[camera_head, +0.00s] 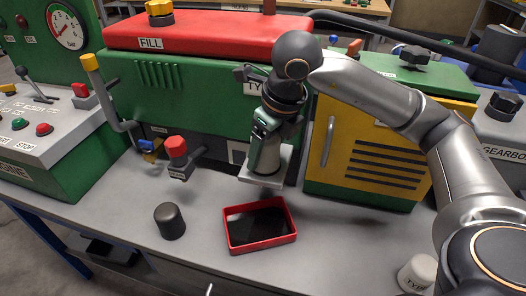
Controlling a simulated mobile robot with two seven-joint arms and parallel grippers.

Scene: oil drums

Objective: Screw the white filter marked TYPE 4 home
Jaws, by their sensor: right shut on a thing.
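My right gripper (265,148) reaches down in front of the green machine and is shut on a white cylindrical filter (267,166). The filter is upright, at a pale plate (287,165) that juts out from the machine. The gripper covers most of the filter; I cannot read a mark on it or tell how far it is seated. Another whitish filter (416,271), marked "TYP" with the rest cut off, stands on the bench at the lower right. My left gripper is not in view.
A red tray (289,230) with a dark floor lies in front of the plate. A dark cylinder (169,221) stands left of it. A red-knobbed valve (176,147) and a yellow-ended lever (91,64) are to the left. A yellow vented door (378,150) is at right. The front bench is mostly clear.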

